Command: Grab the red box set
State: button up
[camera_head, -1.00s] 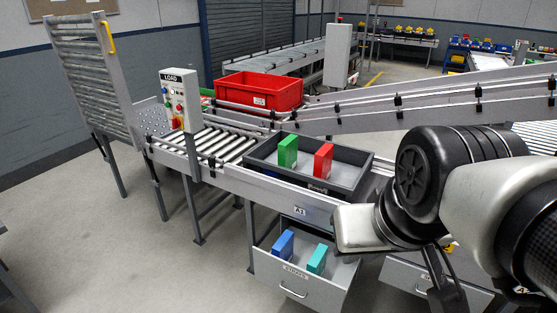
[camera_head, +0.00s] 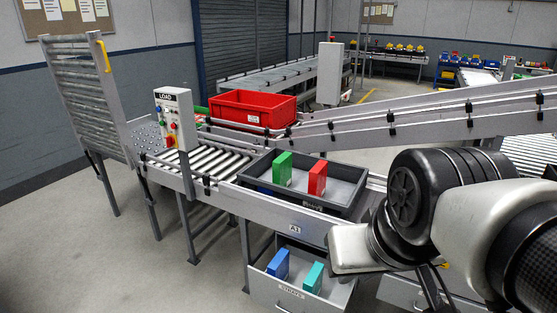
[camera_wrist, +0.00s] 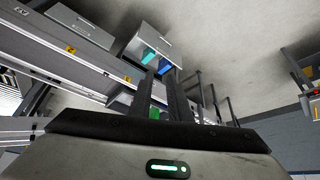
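A red box (camera_head: 317,178) stands upright in a dark grey tray (camera_head: 345,207) on the roller conveyor, to the right of a green box (camera_head: 282,169). My gripper's dark fingers (camera_head: 436,292) show in the head view to the right of and below the tray, apart from it, and partly cut off. In the wrist view my gripper (camera_wrist: 160,75) has its two fingers spread apart, with a gap between them. A green patch (camera_wrist: 153,112) shows by the fingers there; I cannot tell whether it is the green box. The red box is not clearly visible there.
A drawer (camera_head: 297,291) below the conveyor stands open with a blue box (camera_head: 278,263) and a teal box (camera_head: 314,278). A red crate (camera_head: 252,109) sits behind the tray. A LOAD control panel (camera_head: 176,119) rises at left. A sloped rail (camera_head: 430,113) runs behind.

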aim_at(318, 175)
jog(key=k, duration=0.9)
jog(key=k+z, duration=0.1)
jog(key=z, duration=0.3)
jog(key=k+z, duration=0.15)
jog(key=z, duration=0.3)
jog(key=k+l+z, duration=0.1)
jog(key=z, duration=0.3)
jog(key=i+j+z, duration=0.1)
jog(key=j+z, duration=0.15)
jog(key=z, duration=0.25)
jog(key=j+z, duration=0.3)
jog(key=z, duration=0.15)
jog(key=j, duration=4.5)
